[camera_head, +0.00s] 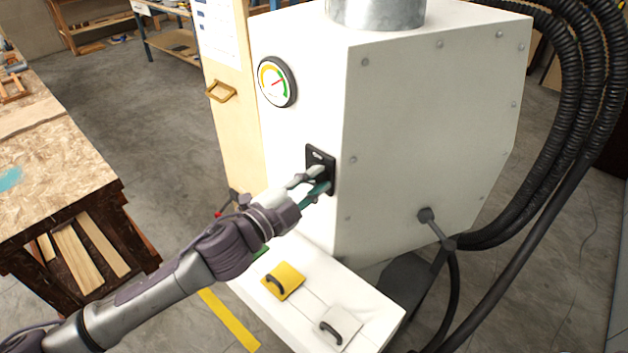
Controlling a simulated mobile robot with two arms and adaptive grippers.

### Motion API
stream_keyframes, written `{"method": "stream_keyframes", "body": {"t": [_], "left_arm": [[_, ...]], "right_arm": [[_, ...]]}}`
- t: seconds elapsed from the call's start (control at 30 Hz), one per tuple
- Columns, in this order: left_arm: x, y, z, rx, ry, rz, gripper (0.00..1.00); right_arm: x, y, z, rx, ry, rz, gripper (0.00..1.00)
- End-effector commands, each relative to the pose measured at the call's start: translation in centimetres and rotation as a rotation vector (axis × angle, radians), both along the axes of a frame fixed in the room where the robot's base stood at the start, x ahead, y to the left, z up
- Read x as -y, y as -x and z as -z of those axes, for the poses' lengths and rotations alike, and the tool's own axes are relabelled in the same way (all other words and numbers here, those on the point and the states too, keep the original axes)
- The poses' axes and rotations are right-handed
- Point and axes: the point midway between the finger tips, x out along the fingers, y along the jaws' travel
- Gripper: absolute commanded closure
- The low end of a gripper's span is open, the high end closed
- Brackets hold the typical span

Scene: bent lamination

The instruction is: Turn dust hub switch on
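The dust hub (420,130) is a large white metal cabinet in the middle of the head view. A black switch plate (320,157) with a small light-coloured label sits on its left face, below a round gauge. My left gripper (319,182) reaches in from the lower left, with its fingertips at the lower part of the plate. The fingers cover the switch's lower part, so its lever and position are hidden. I cannot tell whether the fingers touch the switch or how far apart they are. My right gripper is out of view.
The gauge (277,82) has a red needle. Thick black hoses (575,130) curve down at the right.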

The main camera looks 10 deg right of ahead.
Motion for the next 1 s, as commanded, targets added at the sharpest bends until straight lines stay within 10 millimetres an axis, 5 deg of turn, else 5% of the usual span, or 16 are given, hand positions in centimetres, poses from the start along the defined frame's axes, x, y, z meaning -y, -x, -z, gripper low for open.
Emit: {"method": "stream_keyframes", "body": {"t": [0.1,0.47,1.0], "left_arm": [[0.0,0.0,0.0,-0.001,0.001,0.0,0.56],[-0.5,0.3,0.0,-0.001,0.002,0.0,0.56],[-8.9,5.8,0.1,-0.004,0.0,-0.002,0.56]], "right_arm": [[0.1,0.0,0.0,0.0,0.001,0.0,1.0],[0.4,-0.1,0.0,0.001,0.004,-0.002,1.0],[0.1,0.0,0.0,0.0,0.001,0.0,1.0]]}}
